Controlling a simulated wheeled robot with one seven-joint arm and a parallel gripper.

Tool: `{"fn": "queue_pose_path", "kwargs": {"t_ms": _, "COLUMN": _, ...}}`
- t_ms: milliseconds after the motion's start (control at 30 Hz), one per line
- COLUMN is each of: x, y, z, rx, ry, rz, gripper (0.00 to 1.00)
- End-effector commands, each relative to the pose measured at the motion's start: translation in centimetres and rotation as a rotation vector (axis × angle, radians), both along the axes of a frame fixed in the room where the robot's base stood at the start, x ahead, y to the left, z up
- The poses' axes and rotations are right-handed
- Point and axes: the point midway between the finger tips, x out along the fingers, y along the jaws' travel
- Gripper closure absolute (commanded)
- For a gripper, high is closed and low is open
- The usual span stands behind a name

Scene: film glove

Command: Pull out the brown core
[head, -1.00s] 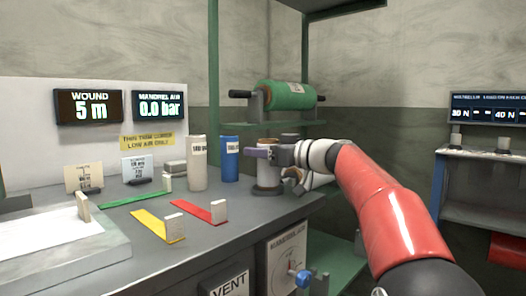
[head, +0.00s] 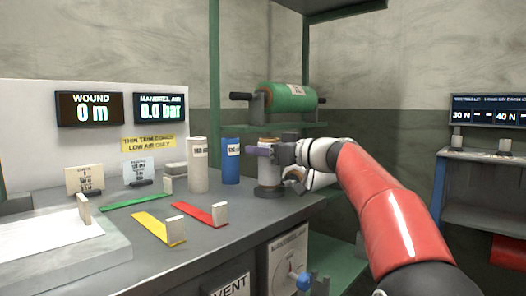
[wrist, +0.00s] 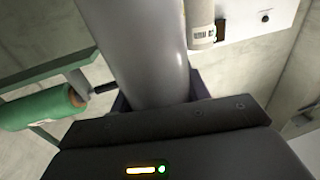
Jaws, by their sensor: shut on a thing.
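A short upright roll (head: 269,174) stands at the bench's right end, with a brown top edge, which I take for the brown core (head: 268,140). My gripper (head: 262,151) reaches in from the right and is shut around the roll's upper part. In the wrist view a smooth grey cylinder (wrist: 145,50) stands between the fingers of my gripper (wrist: 160,98). No brown shows on it there. The fingers hide part of the roll, and I cannot tell whether it has lifted.
A white cylinder (head: 198,166) and a blue cylinder (head: 231,162) stand just left of the roll. A green roll (head: 285,97) lies on a rack behind. Red (head: 200,213), yellow (head: 155,226) and green (head: 135,199) strips lie on the bench. The wound display (head: 90,109) reads 0 m.

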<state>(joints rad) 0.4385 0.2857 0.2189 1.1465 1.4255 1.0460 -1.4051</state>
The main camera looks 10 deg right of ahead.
Motion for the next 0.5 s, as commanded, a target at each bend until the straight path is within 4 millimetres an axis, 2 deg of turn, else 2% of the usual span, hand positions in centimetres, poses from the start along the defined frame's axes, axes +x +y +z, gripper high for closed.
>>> {"fn": "queue_pose_path", "kwargs": {"t_ms": 500, "x": 0.0, "y": 0.0, "z": 1.6, "rx": -0.001, "ry": 0.0, "rz": 0.0, "gripper": 0.76}}
